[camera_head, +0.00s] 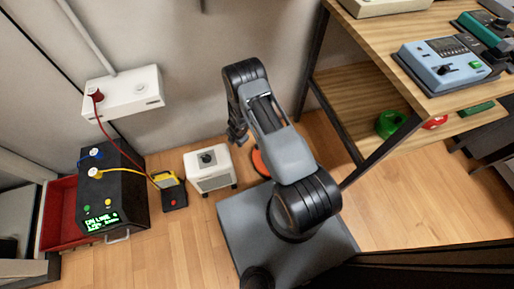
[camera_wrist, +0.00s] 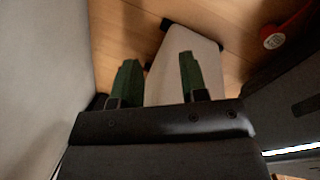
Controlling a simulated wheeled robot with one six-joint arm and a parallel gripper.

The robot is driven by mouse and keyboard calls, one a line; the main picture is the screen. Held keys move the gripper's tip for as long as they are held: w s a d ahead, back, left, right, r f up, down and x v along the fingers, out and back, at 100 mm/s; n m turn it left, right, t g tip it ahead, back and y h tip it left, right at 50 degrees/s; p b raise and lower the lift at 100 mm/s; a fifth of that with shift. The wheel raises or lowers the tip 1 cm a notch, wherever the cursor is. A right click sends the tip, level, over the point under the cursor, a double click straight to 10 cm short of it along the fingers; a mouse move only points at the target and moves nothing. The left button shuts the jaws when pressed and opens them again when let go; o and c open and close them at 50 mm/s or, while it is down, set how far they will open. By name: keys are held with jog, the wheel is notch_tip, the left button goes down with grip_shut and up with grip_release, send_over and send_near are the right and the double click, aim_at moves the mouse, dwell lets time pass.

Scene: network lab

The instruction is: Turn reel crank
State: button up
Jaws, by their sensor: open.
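No reel crank shows clearly in either view. An orange-red round thing (camera_head: 259,164) on the floor, mostly hidden behind my arm, may be the reel. A red curved thing with a pale round part (camera_wrist: 274,41) shows at the upper right of the wrist view; I cannot tell whether it is the same. My gripper (camera_head: 238,136) points down near the wall, beside the white box and left of the orange-red thing. In the wrist view its two green fingers (camera_wrist: 158,62) are apart, with nothing gripped between them.
A white box with a dark knob (camera_head: 209,178) stands on the floor; its pale top (camera_wrist: 185,70) lies beyond my fingers. A black device (camera_head: 112,190) with cables stands left. A wooden shelf (camera_head: 352,92) at right holds a green ring (camera_head: 390,123). The wall is close behind.

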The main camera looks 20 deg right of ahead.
jog(key=s+d+r+m+g+h, duration=0.1)
jog(key=d+m+g+h, duration=0.1)
jog(key=d+m+h, duration=0.3)
jog(key=shift+n, duration=0.3)
jog(key=b+x, duration=0.6)
jog(key=x, duration=0.7)
jog(key=shift+w+d, duration=0.1)
jog(key=shift+d, duration=0.05)
jog(key=shift+c, duration=0.3)
grip_shut()
